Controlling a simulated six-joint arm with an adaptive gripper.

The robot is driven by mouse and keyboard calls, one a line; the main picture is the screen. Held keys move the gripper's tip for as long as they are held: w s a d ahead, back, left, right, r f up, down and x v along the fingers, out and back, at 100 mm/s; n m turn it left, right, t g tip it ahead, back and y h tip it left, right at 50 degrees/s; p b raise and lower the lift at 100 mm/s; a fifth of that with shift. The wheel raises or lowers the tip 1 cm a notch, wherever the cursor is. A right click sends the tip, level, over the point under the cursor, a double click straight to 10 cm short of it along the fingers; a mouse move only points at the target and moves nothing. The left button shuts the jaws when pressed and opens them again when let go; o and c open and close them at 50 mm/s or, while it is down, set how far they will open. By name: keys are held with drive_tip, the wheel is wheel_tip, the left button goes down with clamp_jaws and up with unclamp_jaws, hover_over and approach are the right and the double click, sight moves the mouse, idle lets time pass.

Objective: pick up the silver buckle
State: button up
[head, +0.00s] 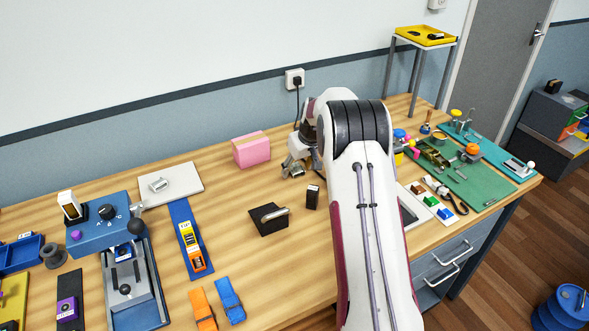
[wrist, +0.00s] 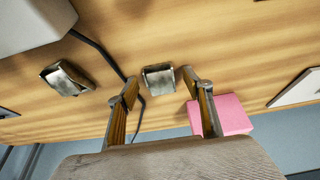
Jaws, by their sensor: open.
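My gripper (head: 294,170) is low over the back middle of the bench in the head view. In the wrist view its two fingers (wrist: 162,86) are spread open with nothing held. A silver buckle (wrist: 158,77) lies on the wood just ahead of the gap between the fingertips, apart from both. A second metal buckle (wrist: 66,78), with darker parts, lies to the left of the fingers. In the head view I cannot clearly pick out these two beside my gripper and arm.
A pink block (head: 251,149) stands left of my gripper; it shows behind the right finger in the wrist view (wrist: 232,114). A dark cable (wrist: 100,52) runs past the left finger. A small dark block (head: 312,196) and a dark plate (head: 268,219) stand nearer the front.

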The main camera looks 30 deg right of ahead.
sight(298, 169)
idle(0.3)
drive_tip(key=c, duration=1.2)
drive_tip(key=shift+r, duration=0.15)
drive_tip(key=shift+r, duration=4.9)
